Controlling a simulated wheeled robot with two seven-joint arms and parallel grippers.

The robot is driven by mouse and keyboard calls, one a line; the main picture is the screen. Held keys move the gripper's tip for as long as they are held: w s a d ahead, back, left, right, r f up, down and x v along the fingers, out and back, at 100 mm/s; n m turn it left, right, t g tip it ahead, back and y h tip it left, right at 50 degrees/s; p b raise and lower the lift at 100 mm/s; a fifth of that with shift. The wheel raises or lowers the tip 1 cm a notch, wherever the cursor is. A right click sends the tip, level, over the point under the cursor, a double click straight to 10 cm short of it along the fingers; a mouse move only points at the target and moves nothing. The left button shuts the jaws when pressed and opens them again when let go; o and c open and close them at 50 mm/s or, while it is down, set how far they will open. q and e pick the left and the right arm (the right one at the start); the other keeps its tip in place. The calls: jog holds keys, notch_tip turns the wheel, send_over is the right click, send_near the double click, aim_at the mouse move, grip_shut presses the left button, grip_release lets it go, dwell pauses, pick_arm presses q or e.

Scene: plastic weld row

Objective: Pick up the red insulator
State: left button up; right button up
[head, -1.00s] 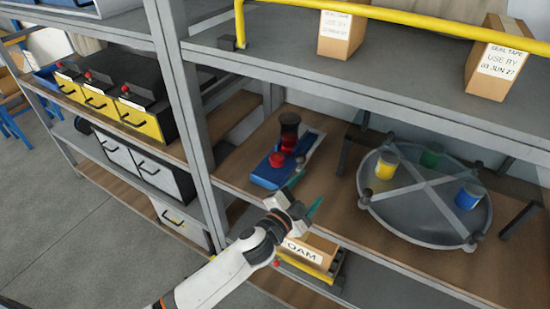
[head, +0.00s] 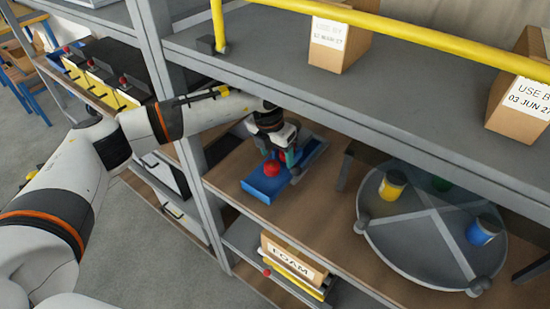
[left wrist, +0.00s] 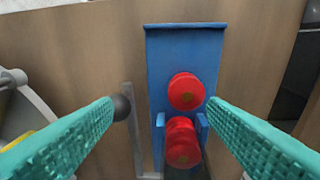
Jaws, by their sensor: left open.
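A blue holder (head: 263,187) sits on the wooden shelf board, with a red round part (head: 272,168) on its near end. In the left wrist view the blue holder (left wrist: 186,45) carries two red round parts, an upper one (left wrist: 186,91) and a lower one (left wrist: 182,143) between small blue brackets. I cannot tell which is the red insulator, or whether they are one piece. My left gripper (head: 286,160) is over the holder and partly hides it. Its teal fingers (left wrist: 160,104) are open, one on each side of the red parts, with nothing held. My right gripper is not in view.
A grey round turntable (head: 420,225) with yellow, green and blue canisters stands to the right. The upper shelf (head: 400,100) with a yellow rail and boxes overhangs the holder. A grey upright post (head: 165,75) is left. A FOAM box (head: 293,258) sits below.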

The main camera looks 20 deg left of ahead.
aim_at(272, 165)
pick_arm(q)
jog(key=shift+y, duration=0.4)
jog(key=w+a+f, duration=0.2)
jog(key=shift+w+a+p, duration=0.25)
jog(key=shift+w+p, duration=0.1)
jog(key=shift+p, duration=0.05)
jog(key=shift+s+d+f, duration=0.1)
jog(key=shift+s+f, duration=0.05)
jog(key=shift+s, duration=0.15)
jog(key=shift+s+d+f+p, duration=0.1)
jog(key=shift+s+f+p, duration=0.2)
jog(key=shift+f+p, duration=0.65)
jog(key=f, duration=0.2)
jog(key=shift+w+f, duration=0.35)
jog(key=shift+w, duration=0.05)
jog(key=shift+w+f, duration=0.1)
jog(key=shift+f, duration=0.2)
jog(key=c, duration=1.1)
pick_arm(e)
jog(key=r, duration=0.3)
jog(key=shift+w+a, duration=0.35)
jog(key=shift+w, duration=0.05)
